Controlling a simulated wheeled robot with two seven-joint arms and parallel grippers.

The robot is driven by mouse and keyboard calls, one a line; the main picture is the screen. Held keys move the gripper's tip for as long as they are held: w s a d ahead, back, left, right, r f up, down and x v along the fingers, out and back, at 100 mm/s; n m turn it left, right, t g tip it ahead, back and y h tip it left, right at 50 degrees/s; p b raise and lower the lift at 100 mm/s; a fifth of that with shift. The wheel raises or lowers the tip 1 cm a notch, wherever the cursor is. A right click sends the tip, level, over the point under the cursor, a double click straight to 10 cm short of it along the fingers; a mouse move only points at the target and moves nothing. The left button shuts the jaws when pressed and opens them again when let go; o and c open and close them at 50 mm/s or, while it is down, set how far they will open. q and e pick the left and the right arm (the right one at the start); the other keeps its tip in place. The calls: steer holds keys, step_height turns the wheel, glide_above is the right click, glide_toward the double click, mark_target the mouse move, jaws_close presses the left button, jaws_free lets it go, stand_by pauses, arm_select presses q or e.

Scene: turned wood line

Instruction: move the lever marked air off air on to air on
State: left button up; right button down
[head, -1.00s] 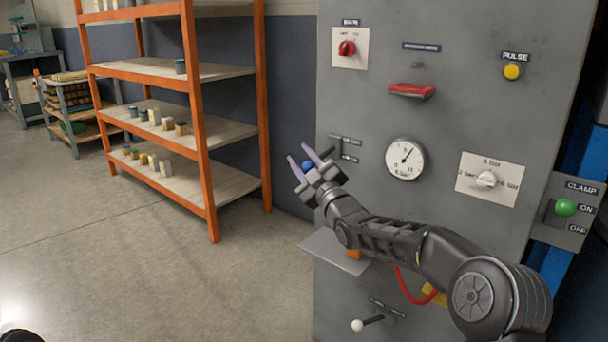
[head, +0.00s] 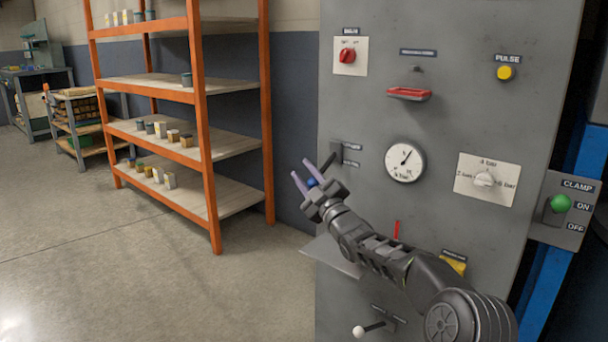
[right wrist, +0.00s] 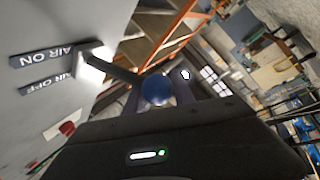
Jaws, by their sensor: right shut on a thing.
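The air lever has a dark shaft and a blue ball knob (head: 312,182), standing out from the left edge of the grey panel. In the right wrist view, the blue knob (right wrist: 157,90) sits between my fingers and its shaft (right wrist: 115,69) runs back to the panel. The AIR ON label (right wrist: 42,58) and AIR OFF label (right wrist: 45,86) appear upside down there; the shaft's root is nearer AIR ON. My right gripper (head: 313,170) is shut on the knob. The lever's exact stop position cannot be told. My left gripper is out of view.
The grey panel (head: 450,130) also carries a gauge (head: 405,160), a red handle (head: 409,94), a white-knobbed lever (head: 359,331) and a green-knobbed clamp lever (head: 560,203). A small ledge (head: 331,257) juts out below my gripper. An orange shelf rack (head: 205,140) stands left; the floor between is open.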

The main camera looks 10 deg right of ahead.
steer(key=shift+w+d+f+h, duration=0.15)
steer(key=shift+d+f+h, duration=0.15)
steer(key=shift+d+f, duration=0.25)
steer(key=c, duration=1.1)
jaws_free()
steer(key=shift+f, duration=0.15)
steer(key=shift+o, duration=0.2)
steer(key=p+v, duration=0.1)
steer(key=v, duration=0.6)
steer(key=shift+s+a+r, duration=0.15)
steer(key=shift+s+r, duration=0.1)
steer(key=shift+s, duration=0.15)
